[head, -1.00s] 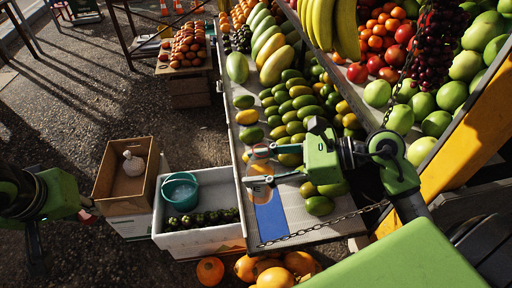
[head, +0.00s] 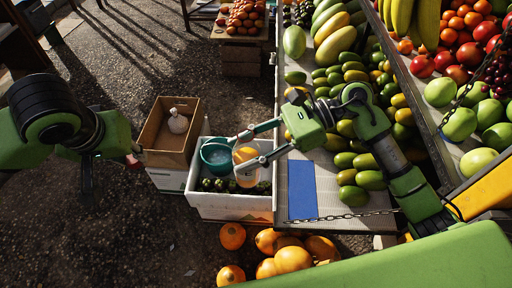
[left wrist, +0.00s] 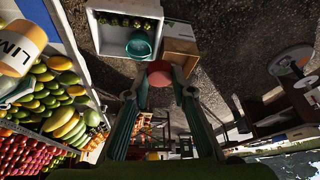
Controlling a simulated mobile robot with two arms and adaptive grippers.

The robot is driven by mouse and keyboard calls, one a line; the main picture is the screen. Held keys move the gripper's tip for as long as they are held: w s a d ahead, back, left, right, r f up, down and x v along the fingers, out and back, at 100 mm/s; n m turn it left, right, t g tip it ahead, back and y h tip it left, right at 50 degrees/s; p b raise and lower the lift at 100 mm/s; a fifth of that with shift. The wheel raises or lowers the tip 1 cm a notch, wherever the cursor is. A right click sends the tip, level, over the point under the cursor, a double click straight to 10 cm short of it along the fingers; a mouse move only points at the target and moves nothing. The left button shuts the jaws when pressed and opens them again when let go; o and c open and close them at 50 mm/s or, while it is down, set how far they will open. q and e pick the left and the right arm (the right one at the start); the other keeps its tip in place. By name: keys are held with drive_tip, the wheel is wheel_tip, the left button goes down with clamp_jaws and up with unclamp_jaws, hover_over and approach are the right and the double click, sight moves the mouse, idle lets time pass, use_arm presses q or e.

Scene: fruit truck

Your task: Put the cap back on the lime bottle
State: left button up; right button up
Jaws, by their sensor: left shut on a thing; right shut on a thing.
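The lime bottle (head: 247,166), amber with a pale label, is held in my right gripper (head: 243,155), over the white crate and left of the counter. In the left wrist view the bottle (left wrist: 20,47) shows at the left edge, tilted, with part of its lettering; its mouth is not clear. My left gripper (left wrist: 160,82) is shut on a red cap (left wrist: 159,72), held at its fingertips. In the head view only a small bit of the cap (head: 134,161) shows beside the cardboard box. The cap and bottle are well apart.
The white crate (head: 232,209) holds a teal bucket (head: 217,155) and dark green fruit. A cardboard box (head: 166,154) with a pale object stands left of it. The fruit counter with a blue sheet (head: 301,190) and a chain is at right. Orange pumpkins (head: 292,259) lie in front.

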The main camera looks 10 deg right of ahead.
idle(0.4)
use_arm(q)
drive_tip(key=w+d+r+m+h, duration=0.15)
drive_tip(key=d+r+m, duration=0.45)
drive_tip(key=d, duration=0.7)
wheel_tip(320, 180, up, 8)
drive_tip(key=r+m+g+h, duration=0.1)
drive_tip(key=m+h, duration=0.1)
drive_tip(key=m, duration=0.1)
hover_over(248, 129)
drive_tip(key=s+a, duration=0.1)
drive_tip(key=shift+s+a+f, duration=0.1)
drive_tip(key=shift+s+f, duration=0.05)
drive_tip(key=shift+f, duration=0.1)
drive_tip(key=shift+f, duration=2.05)
drive_tip(key=shift+f, duration=0.85)
drive_tip(key=shift+f, duration=0.55)
